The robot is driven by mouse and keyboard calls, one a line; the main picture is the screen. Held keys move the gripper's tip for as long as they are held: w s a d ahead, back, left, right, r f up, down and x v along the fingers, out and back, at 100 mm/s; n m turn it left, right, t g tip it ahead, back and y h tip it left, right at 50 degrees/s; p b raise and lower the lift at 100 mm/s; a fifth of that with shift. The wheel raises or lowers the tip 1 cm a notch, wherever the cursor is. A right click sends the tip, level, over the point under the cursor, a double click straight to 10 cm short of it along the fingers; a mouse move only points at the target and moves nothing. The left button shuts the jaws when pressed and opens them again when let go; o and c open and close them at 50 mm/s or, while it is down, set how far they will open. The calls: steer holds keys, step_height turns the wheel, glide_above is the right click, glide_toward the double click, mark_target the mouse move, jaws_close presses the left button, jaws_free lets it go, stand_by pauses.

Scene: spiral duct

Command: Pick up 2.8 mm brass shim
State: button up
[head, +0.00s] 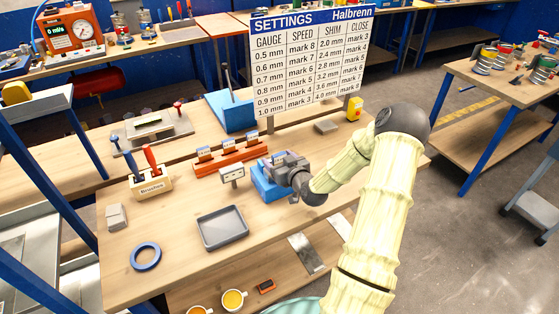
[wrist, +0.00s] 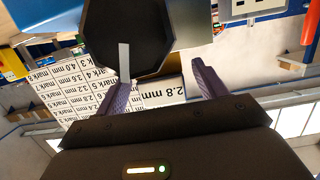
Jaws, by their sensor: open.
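My gripper (head: 285,165) is low over the bench beside a blue block (head: 268,185), just right of the orange rack. In the wrist view my gripper (wrist: 163,90) has its two purple fingers spread, with nothing visibly held. A white label reading "2.8 mm" (wrist: 165,93) shows beyond and between the fingers. A dark angular shape (wrist: 150,35) with a narrow pale strip (wrist: 124,62) fills the upper middle of the wrist view. I cannot make out a brass-coloured shim in either view. The orange rack (head: 228,161) carries three small white labels.
A small display box (head: 232,174) stands left of the blue block. The settings board (head: 312,60) stands behind. The bench front right of the tray is fairly clear.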

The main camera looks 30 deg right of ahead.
steer(key=c, duration=1.1)
steer(key=shift+w+r, duration=0.1)
steer(key=shift+r, duration=0.05)
step_height(320, 180, up, 10)
steer(key=shift+f+b, duration=0.1)
steer(key=shift+b, duration=0.85)
